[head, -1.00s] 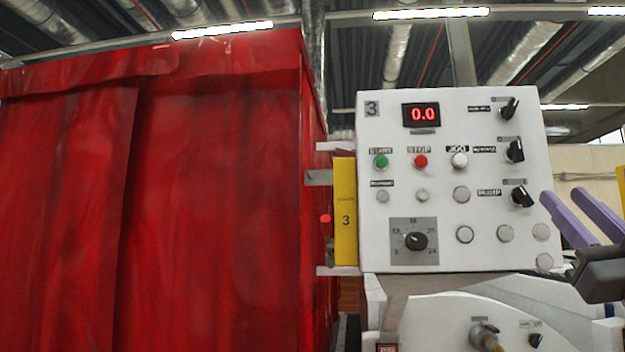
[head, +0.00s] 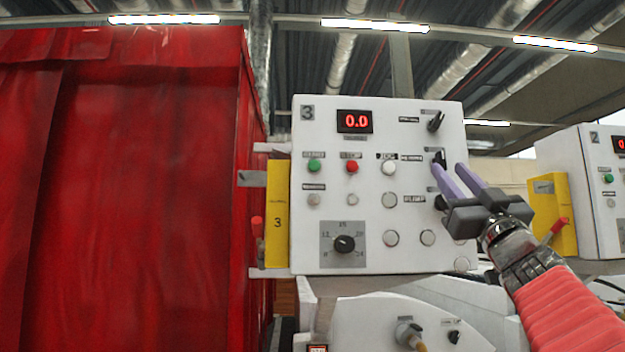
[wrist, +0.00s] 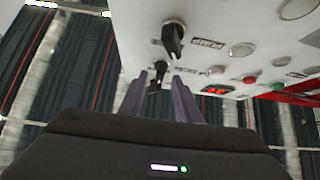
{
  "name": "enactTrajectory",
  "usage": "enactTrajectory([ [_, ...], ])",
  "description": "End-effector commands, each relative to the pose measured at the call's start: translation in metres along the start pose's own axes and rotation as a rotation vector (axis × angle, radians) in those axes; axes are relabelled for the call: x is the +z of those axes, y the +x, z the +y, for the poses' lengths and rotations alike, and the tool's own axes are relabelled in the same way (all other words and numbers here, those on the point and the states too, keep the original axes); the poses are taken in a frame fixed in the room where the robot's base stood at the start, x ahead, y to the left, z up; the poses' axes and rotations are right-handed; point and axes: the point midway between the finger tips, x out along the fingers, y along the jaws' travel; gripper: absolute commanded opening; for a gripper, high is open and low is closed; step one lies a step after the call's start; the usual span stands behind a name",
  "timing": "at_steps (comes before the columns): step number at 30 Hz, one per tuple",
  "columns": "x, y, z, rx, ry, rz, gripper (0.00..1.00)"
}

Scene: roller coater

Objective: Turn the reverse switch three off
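A white control panel marked 3 (head: 308,230) faces me in the head view. Down its right side are three black rotary switches: a top one (head: 435,121), a middle one (head: 439,158) and a lower one (head: 440,203). Their small labels are too blurred to read surely, so I cannot tell which is the reverse switch. My gripper (head: 449,168) is open and empty, its purple fingers at the panel's right edge, partly hiding the middle and lower switches. In the wrist view the lower switch (wrist: 173,38) is near, and another switch (wrist: 160,68) shows between the fingertips. Contact is not clear.
A red curtain (head: 140,180) stands to the left. Several round buttons lie left of the switches.

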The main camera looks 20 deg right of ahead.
Motion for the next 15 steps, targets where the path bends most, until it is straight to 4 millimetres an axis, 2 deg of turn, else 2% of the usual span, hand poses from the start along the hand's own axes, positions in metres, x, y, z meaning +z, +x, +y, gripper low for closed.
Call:
enactTrajectory([
  [6,0.0,0.02,-0.001,-0.001,0.001,0.001,0.3],
  [15,0.0,0.025,-0.001,-0.001,0.001,0.0,0.3],
])
